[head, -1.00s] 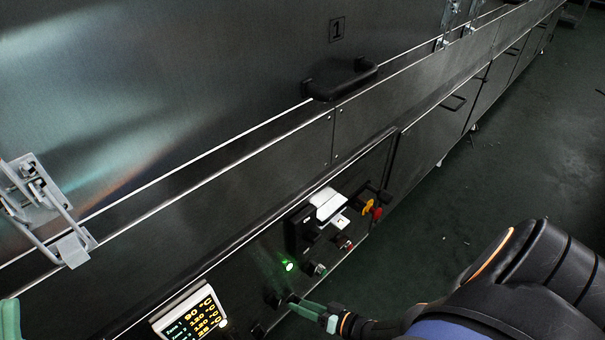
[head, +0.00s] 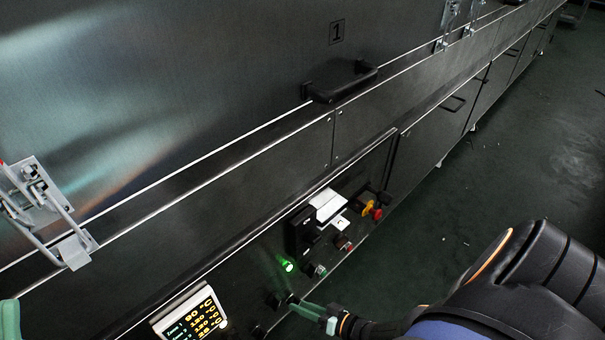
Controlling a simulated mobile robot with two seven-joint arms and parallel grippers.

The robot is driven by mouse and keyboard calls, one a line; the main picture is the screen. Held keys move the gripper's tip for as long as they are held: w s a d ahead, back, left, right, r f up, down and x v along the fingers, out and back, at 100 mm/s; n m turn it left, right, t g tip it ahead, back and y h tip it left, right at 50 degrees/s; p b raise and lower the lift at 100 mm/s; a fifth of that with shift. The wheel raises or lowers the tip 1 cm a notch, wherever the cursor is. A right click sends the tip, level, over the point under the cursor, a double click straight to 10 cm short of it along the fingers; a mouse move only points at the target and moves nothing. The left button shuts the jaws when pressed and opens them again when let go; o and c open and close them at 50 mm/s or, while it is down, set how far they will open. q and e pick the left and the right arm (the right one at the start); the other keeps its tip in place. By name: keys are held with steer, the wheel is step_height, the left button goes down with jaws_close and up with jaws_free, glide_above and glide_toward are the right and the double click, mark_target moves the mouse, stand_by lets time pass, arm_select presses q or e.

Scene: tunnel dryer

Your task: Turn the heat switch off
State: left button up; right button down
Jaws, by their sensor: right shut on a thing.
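A dark control panel (head: 347,256) is set low in the dryer's side. A black switch knob (head: 274,299) sits on it, right of the temperature display. My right gripper (head: 292,300) reaches in from the lower right and is shut on this knob, hiding part of it. The knob's label and pointer position cannot be read. A green lamp (head: 288,267) glows just above the gripper. A green part of my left gripper (head: 9,320) shows at the lower left edge; its jaws are out of sight.
The temperature display (head: 190,315) is lit at the bottom. A green button (head: 319,270), a red button (head: 343,243) and a red-and-yellow switch (head: 371,209) lie farther up the panel. A metal latch (head: 45,210) juts out at left.

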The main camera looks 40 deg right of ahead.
arm_select(q)
steer(key=shift+a+r+p, duration=0.15)
steer(key=shift+r+p, duration=0.45)
steer(key=shift+r, duration=0.25)
arm_select(e)
steer(key=shift+a+r+n+h, duration=0.1)
steer(key=shift+a+n+h, duration=0.05)
steer(key=shift+n+h, duration=0.95)
steer(key=c, duration=0.9)
jaws_free()
steer(key=shift+o, duration=0.2)
arm_select(q)
steer(key=shift+n, duration=0.3)
steer(key=shift+s+a+r+p, duration=0.1)
steer(key=shift+a+r+p, duration=0.05)
steer(key=shift+r+p, duration=1.15)
steer(key=shift+s+a+r+p, duration=0.1)
steer(key=shift+a+r+p, duration=0.05)
steer(key=shift+r+p, duration=1.1)
arm_select(e)
steer(key=v, duration=1.2)
steer(key=shift+s+d, duration=0.2)
steer(key=shift+d, duration=0.1)
arm_select(q)
steer(key=shift+r, duration=0.1)
arm_select(e)
steer(key=shift+r, duration=0.1)
